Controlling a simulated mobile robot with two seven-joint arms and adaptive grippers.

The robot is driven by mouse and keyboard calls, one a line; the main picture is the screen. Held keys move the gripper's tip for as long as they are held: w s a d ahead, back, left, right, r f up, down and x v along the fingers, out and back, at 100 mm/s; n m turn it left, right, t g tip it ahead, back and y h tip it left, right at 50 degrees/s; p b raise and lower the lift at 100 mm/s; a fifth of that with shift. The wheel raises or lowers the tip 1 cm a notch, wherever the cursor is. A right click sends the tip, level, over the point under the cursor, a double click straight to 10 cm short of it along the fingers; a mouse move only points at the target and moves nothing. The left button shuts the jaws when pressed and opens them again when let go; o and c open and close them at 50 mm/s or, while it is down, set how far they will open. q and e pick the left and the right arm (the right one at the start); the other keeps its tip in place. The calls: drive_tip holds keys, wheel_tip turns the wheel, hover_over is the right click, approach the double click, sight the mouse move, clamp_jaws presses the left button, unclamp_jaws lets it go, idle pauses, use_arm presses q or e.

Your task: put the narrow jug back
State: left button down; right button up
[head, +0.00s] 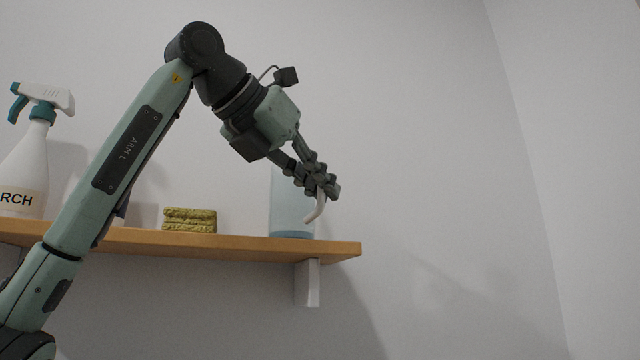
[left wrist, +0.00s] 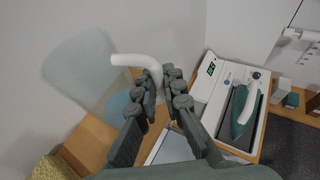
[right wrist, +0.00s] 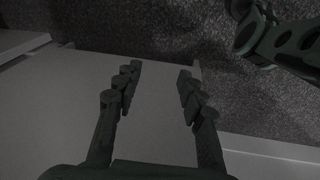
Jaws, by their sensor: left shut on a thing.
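The narrow jug (head: 290,215) is pale blue and see-through, with a white curved handle. It is upright at the right end of the wooden shelf (head: 250,245), its base at the shelf top; I cannot tell whether it bears fully on the board. My left gripper (head: 322,188) is shut on the jug's handle, at the jug's right side. In the left wrist view the jug (left wrist: 80,75) lies left of the fingers (left wrist: 160,85), and its white handle runs between them. My right gripper (right wrist: 158,80) is open and empty in the right wrist view.
A yellow-green sponge block (head: 190,220) lies on the shelf left of the jug, with a gap between. A white spray bottle (head: 28,160) stands at far left. A teal iron (left wrist: 243,110) on a white unit shows below in the left wrist view.

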use_arm(q)
drive_tip(key=c, duration=1.6)
unclamp_jaws()
drive_tip(key=shift+c, duration=0.2)
drive_tip(key=shift+r, duration=0.15)
drive_tip(key=v, duration=1.2)
